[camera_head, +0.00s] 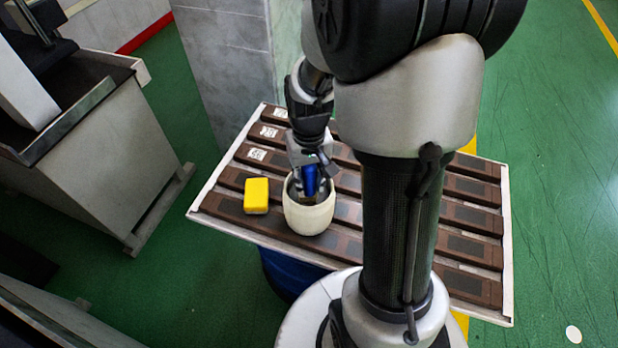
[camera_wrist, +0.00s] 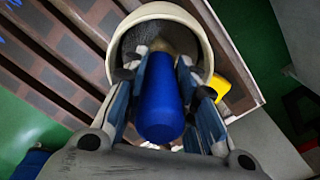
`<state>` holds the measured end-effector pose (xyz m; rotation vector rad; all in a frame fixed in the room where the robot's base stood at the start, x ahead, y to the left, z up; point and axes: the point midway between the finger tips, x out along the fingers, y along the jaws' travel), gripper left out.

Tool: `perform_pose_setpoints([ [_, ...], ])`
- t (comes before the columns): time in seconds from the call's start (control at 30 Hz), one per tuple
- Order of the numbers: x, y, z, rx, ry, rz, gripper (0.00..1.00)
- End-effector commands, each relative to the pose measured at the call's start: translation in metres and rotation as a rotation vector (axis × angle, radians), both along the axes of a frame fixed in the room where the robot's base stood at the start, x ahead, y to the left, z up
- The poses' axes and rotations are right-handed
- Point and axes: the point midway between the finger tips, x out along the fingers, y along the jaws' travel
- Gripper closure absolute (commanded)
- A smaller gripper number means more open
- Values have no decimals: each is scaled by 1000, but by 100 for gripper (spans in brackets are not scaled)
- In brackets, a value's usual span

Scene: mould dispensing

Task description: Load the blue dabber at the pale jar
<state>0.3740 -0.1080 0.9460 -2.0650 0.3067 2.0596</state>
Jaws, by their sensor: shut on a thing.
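The pale jar (camera_head: 309,218) stands upright at the front edge of the slatted table. It also shows in the wrist view, where its rim (camera_wrist: 160,12) rings the far end of the dabber. The blue dabber (camera_wrist: 160,105) is between the fingers of my gripper (camera_wrist: 165,85), which is shut on it. In the head view the blue dabber (camera_head: 310,181) sits at the jar's mouth, with my gripper (camera_head: 308,172) right above the opening. The dabber's lower end is inside the jar mouth in the wrist view. Whether it touches the jar's contents is hidden.
A yellow block (camera_head: 257,195) lies just left of the jar, and it shows in the wrist view (camera_wrist: 220,87). The brown slatted table (camera_head: 475,216) has a pale raised rim. A grey pillar (camera_head: 230,75) stands behind it. My arm hides much of the table's middle.

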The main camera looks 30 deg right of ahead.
Motion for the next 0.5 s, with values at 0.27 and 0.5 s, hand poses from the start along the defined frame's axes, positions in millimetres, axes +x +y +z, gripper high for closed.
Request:
perform_pose_setpoints([
  [0.27, -1, 0, -2, 1, 4, 0, 98],
  [0.5, -1, 0, 12, 1, 3, 0, 98],
])
